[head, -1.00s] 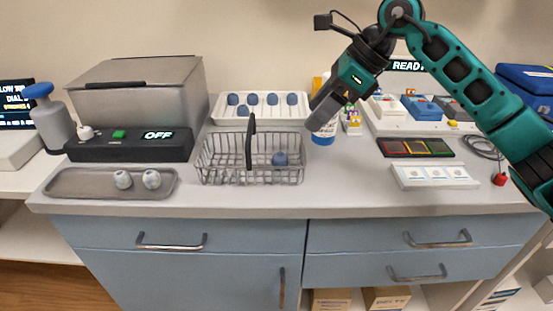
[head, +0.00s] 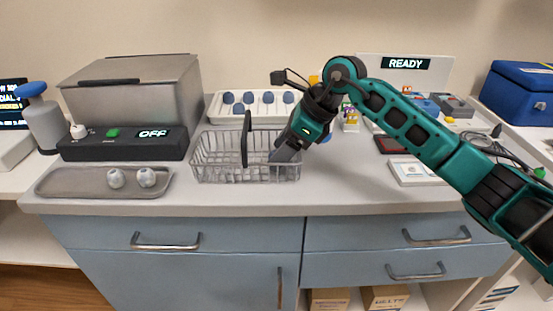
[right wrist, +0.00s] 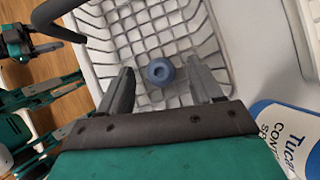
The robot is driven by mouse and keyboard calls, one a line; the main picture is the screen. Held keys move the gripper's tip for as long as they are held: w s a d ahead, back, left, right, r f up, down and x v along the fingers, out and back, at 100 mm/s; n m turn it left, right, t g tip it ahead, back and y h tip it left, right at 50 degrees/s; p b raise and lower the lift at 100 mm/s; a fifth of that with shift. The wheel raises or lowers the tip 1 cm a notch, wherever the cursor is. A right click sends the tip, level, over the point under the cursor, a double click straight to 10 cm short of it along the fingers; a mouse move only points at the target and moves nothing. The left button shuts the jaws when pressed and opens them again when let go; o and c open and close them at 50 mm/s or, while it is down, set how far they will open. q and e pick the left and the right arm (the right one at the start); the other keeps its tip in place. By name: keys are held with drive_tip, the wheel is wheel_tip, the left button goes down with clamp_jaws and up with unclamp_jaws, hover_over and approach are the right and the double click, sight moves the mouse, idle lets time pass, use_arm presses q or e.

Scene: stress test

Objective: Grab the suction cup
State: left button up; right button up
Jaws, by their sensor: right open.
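A small blue rounded piece with a dimple in its top, which looks like the suction cup (right wrist: 160,72), lies on the floor of the wire basket (right wrist: 108,22). In the head view the basket (head: 215,160) stands on the counter, and my right gripper hides the cup. My right gripper (head: 284,156) reaches down into the basket's right part. In the right wrist view its open fingers (right wrist: 162,78) stand on either side of the cup with gaps on both sides, and nothing is held. I cannot tell the remaining height above it.
The basket's black handle (head: 245,138) stands upright left of the gripper. A bottle with a blue-and-white label (right wrist: 285,135) stands close to the basket's right side. A white tray (head: 219,112) with several blue-topped pieces is behind. A grey tray (head: 75,183) lies left.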

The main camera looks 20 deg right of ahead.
drive_tip(key=shift+w+a+f, duration=0.1)
drive_tip(key=shift+a+f, duration=0.05)
drive_tip(key=shift+f, duration=0.1)
drive_tip(key=c, duration=1.1)
drive_tip(key=shift+r, duration=0.15)
